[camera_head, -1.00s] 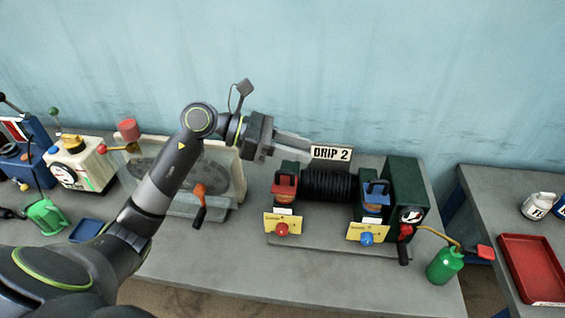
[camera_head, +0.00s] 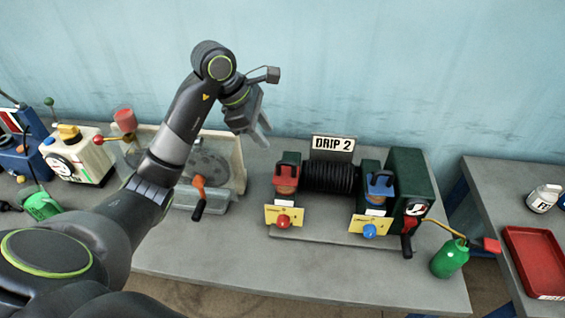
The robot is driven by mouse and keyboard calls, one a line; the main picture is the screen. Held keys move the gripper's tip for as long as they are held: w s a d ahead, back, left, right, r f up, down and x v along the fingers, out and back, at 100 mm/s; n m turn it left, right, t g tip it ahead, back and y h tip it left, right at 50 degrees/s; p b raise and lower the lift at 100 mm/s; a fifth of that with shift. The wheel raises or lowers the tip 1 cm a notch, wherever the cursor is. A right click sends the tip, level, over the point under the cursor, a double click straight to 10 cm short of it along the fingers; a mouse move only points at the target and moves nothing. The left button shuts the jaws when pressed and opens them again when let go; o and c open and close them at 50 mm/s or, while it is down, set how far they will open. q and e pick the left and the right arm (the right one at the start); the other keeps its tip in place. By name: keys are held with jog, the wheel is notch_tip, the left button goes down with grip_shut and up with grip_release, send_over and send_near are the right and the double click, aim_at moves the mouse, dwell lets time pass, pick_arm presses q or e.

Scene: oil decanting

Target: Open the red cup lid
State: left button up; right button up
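The red cup (camera_head: 287,173) stands at the left end of the green drip machine, behind a yellow tag and above a red knob (camera_head: 283,221). Its red top appears to lie over the cup; fine detail of the lid is too small to tell. A matching blue cup (camera_head: 380,187) stands at the right end. My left gripper (camera_head: 266,140) hangs above and a little left of the red cup, apart from it, pointing down and right. Its two fingers show a small gap with nothing between them. My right gripper is not in view.
The "DRIP 2" sign (camera_head: 333,146) stands behind the black coil (camera_head: 331,178). A green oil can (camera_head: 449,259) stands at the right of the bench. A clear tank with an orange-handled crank (camera_head: 198,195) is at the left. A red tray (camera_head: 534,262) lies on the right table.

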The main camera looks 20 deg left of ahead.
pick_arm(q)
jog(key=b, duration=0.3)
send_over(285, 162)
jog(key=s+a, duration=0.2)
notch_tip(285, 162, down, 5)
jog(key=x, duration=0.4)
jog(key=shift+w+f+p, duration=0.15)
jog(key=shift+p, duration=0.15)
jog(key=shift+w+d+f, duration=0.1)
jog(key=shift+w+f, duration=0.05)
jog(key=shift+f, duration=0.4)
grip_shut()
